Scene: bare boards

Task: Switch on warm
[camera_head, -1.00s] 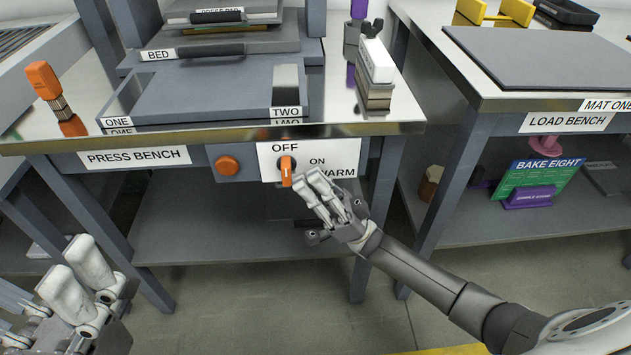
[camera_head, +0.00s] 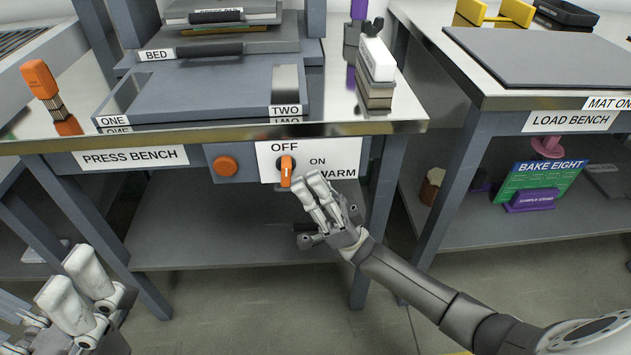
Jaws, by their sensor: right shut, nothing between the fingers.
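An orange knob (camera_head: 286,172) sits on a white switch plate (camera_head: 268,160) on the front of the press bench. The plate reads OFF above the knob, with ON and WARM to its right. The knob's handle hangs down from a dark round hub. My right gripper (camera_head: 309,181) is shut and empty, its fingertips just right of the knob and below ON. It partly covers the plate's lower edge. Whether it touches the knob I cannot tell. My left gripper (camera_head: 72,280) is at the lower left, far from the knob, with its two fingers apart.
A round orange button (camera_head: 225,166) is left of the plate. The press bench (camera_head: 200,138) has a steel top edge above the knob and a lower shelf (camera_head: 220,236) below. The load bench (camera_head: 520,95) stands to the right. An orange-handled brush (camera_head: 40,80) stands at the left.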

